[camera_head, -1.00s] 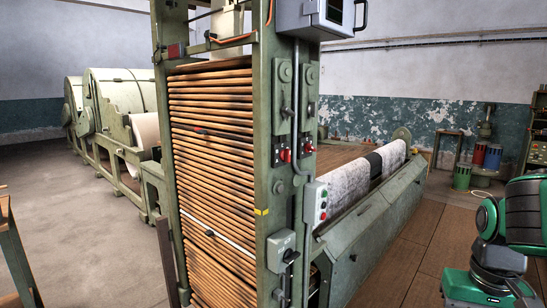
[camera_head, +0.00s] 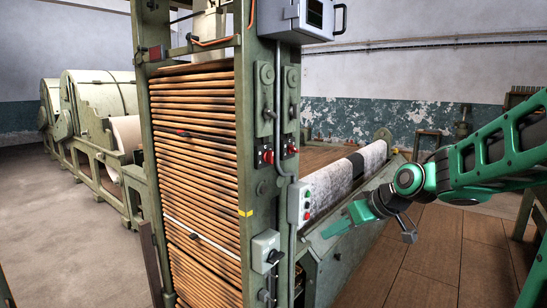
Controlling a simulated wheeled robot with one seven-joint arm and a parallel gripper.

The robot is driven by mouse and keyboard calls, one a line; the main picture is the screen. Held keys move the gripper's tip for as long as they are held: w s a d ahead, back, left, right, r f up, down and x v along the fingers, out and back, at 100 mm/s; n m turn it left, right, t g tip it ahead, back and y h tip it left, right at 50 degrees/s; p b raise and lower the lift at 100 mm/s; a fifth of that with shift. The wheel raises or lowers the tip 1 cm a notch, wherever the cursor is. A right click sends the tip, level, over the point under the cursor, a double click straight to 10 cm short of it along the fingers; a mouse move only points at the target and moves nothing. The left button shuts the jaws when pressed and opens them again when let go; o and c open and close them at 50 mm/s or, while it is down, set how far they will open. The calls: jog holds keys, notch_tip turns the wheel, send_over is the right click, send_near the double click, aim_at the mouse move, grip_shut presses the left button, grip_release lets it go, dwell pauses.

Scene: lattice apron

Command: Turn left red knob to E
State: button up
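Two red knobs sit on the green machine column, each on a small dark plate. The left red knob (camera_head: 268,157) is on the column's front face, and the right red knob (camera_head: 292,149) is a little to its right. Both are too small here to read any letters or pointer position. My gripper (camera_head: 334,227) is to the right of and lower than the knobs, pointing left, in front of the long green trough. It is apart from the knobs and holds nothing that I can see. Its fingers are seen from the side, so their opening cannot be told.
A conduit (camera_head: 278,110) runs down the column beside the knobs. A grey button box (camera_head: 300,203) with green and red buttons juts out below them, between knobs and gripper. A grey switch box (camera_head: 265,250) is lower. A display box (camera_head: 305,18) overhangs above. Floor at right is open.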

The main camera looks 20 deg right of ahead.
jog(key=w+a+r+n+t+y, duration=0.3)
jog(key=w+r, duration=0.4)
jog(key=w, duration=0.1)
jog(key=n+t+y, duration=0.1)
jog(key=t+y, duration=0.3)
send_near(273, 152)
jog(key=x, duration=0.9)
jog(key=c, duration=0.7)
